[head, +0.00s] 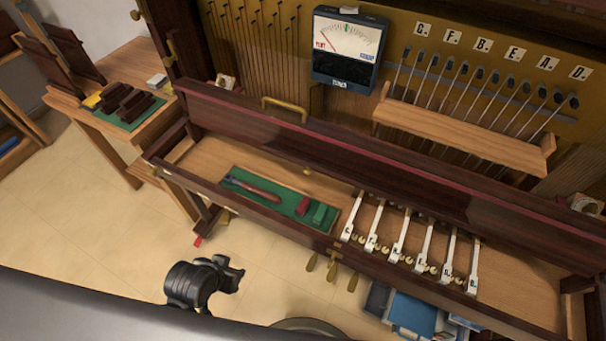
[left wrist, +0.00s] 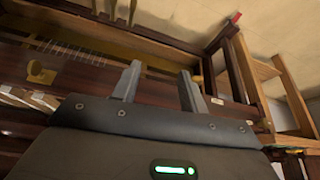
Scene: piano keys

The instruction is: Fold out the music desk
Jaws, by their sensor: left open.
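A long dark wooden panel (head: 385,152) with a reddish top edge stands along the open piano, and a brass handle (head: 284,107) sits on its left part. It may be the music desk; I cannot tell for sure. My left gripper (head: 237,273) is low in front of the piano, apart from the panel and the key bed. In the left wrist view the two fingers of my left gripper (left wrist: 160,73) are spread with nothing between them. Dark piano wood with a brass knob (left wrist: 38,72) lies beyond them. My right gripper is not in view.
Several white key levers (head: 400,238) and a green tool tray (head: 285,196) lie on the key bed. A meter (head: 345,50) and a wooden rail (head: 460,133) are behind the panel. A side table (head: 160,118) stands left. Blue boxes (head: 410,312) are on the floor.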

